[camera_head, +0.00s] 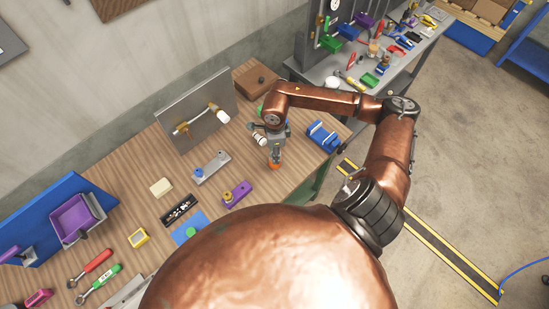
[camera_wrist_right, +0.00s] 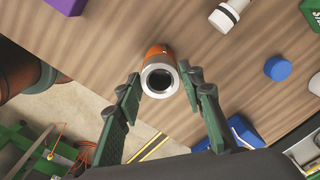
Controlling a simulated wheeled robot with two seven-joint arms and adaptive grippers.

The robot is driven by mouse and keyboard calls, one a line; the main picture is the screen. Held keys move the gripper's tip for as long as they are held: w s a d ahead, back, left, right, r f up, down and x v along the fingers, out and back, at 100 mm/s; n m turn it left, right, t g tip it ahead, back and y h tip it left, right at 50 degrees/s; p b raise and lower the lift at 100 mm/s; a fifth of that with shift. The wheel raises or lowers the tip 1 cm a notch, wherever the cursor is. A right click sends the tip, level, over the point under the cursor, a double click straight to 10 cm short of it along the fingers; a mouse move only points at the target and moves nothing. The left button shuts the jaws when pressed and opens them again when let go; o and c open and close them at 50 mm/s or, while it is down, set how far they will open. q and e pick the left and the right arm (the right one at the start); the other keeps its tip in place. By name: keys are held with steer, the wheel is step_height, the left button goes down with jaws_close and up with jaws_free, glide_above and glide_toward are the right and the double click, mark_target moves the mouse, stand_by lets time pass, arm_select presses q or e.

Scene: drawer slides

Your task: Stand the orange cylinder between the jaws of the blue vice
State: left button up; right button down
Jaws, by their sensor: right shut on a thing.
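The orange cylinder (camera_head: 274,166) has a pale metal rim and dark bore on its upper end, seen in the right wrist view (camera_wrist_right: 159,78). My right gripper (camera_wrist_right: 162,84) is shut on it, with a green finger on each side. The cylinder looks upright over the wooden bench; I cannot tell whether its bottom touches the wood. The blue vice (camera_head: 321,138) stands on the bench to the right of the gripper, near the edge. It is partly hidden behind a finger in the right wrist view (camera_wrist_right: 243,132). My left gripper is not in view.
A purple block (camera_head: 237,195) and a grey block (camera_head: 211,168) lie left of the gripper. An upright metal plate (camera_head: 195,112) stands behind, and a brown box (camera_head: 256,80) sits at the back. Bare wood lies between the cylinder and the vice.

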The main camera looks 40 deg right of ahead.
steer(key=shift+r, duration=0.15)
steer(key=shift+r+p, duration=0.3)
steer(key=shift+r, duration=0.35)
stand_by(0.4)
step_height(320, 180, up, 8)
steer(key=p, duration=0.3)
steer(key=shift+f, duration=0.25)
steer(key=shift+a, duration=0.1)
